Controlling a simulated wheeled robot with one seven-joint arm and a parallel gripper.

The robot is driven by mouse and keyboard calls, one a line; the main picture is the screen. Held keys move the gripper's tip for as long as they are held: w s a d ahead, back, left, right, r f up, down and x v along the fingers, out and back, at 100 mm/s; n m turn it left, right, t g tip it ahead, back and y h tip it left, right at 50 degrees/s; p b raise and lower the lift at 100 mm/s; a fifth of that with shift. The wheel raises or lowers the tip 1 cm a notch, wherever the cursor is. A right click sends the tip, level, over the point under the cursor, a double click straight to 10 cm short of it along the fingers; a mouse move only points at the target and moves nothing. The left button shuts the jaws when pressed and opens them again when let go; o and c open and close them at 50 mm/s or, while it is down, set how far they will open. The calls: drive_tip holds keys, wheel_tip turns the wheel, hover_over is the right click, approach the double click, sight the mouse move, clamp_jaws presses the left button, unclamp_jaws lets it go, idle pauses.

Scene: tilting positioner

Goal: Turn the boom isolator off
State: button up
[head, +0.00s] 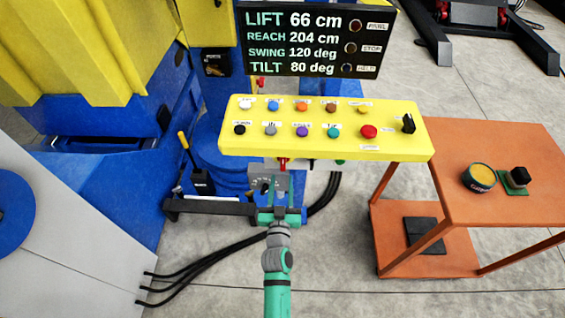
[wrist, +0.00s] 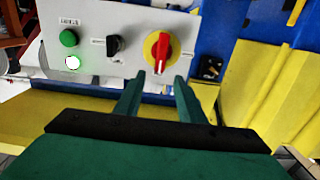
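A red rotary handle on a yellow disc (wrist: 159,52), an isolator-type switch, sits on a grey panel (wrist: 75,20) in the wrist view. The handle stands nearly upright in that picture. In the head view a small red part (head: 283,163) shows under the yellow console's front edge, the rest hidden. My gripper (wrist: 160,77) is open and empty, its fingertips just short of the handle and on either side of it in the picture; whether they touch is unclear. In the head view my gripper (head: 280,212) is below the console. The panel's labels are too small to read.
The panel also has a black selector (wrist: 114,46), a green button (wrist: 69,38) and a lit white lamp (wrist: 72,62). The yellow console (head: 325,145) with several buttons overhangs it. An orange cart (head: 500,205) stands right; black cables (head: 215,255) cross the floor.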

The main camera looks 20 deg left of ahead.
sight(283, 161)
drive_tip(key=x, duration=0.8)
drive_tip(key=shift+w+a, duration=0.1)
drive_tip(key=shift+w, duration=0.2)
clamp_jaws()
